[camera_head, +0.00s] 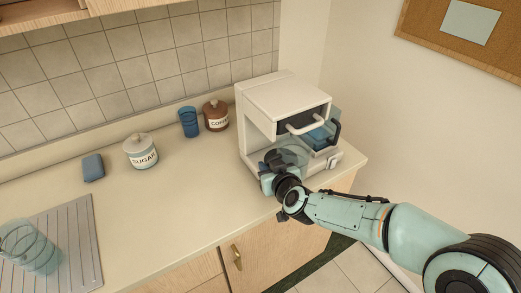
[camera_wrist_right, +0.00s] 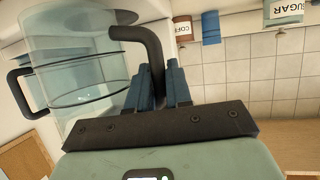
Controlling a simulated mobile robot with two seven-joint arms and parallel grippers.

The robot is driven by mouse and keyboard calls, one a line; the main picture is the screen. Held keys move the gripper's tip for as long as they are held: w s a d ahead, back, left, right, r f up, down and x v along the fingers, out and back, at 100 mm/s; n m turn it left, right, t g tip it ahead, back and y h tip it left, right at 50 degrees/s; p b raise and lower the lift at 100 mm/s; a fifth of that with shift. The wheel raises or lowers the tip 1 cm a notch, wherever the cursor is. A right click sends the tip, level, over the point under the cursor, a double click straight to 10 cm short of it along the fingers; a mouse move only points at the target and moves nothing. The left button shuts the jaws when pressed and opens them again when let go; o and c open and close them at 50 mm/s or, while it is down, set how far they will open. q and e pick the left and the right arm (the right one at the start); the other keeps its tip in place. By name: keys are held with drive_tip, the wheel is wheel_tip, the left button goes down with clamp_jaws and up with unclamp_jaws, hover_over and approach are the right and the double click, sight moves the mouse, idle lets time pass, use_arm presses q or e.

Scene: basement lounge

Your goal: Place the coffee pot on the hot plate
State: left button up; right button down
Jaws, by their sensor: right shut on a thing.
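The clear glass coffee pot (camera_head: 293,153) is at the front of the white coffee machine (camera_head: 278,98), at the right end of the counter. My right gripper (camera_head: 268,178) is in front of the machine. In the right wrist view, the blue fingers (camera_wrist_right: 160,78) are shut on the pot's dark handle (camera_wrist_right: 147,42), with the glass body (camera_wrist_right: 85,65) to the left. A second dark handle (camera_head: 336,132) shows at the machine's right side; I cannot tell whether it belongs to the same pot. The hot plate's surface is hidden by the pot and gripper. My left gripper is out of view.
A coffee jar (camera_head: 215,116), blue cup (camera_head: 188,122), sugar jar (camera_head: 140,150) and blue sponge (camera_head: 93,167) stand along the back. The middle of the counter (camera_head: 185,195) is clear.

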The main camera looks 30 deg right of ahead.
drive_tip(key=w, duration=0.4)
drive_tip(key=shift+w+d, duration=0.2)
drive_tip(key=shift+d, duration=0.1)
drive_tip(key=w, duration=0.2)
drive_tip(key=w+p, duration=0.1)
drive_tip(key=shift+w+d, duration=0.25)
drive_tip(key=shift+w, duration=0.1)
drive_tip(key=shift+f+b, duration=0.3)
drive_tip(key=shift+f, duration=0.05)
drive_tip(key=shift+s+r, duration=0.15)
drive_tip(key=shift+s, duration=0.1)
drive_tip(key=shift+f, duration=0.25)
drive_tip(key=c, duration=1)
unclamp_jaws()
drive_tip(key=shift+c, duration=0.2)
drive_tip(key=shift+r, duration=0.1)
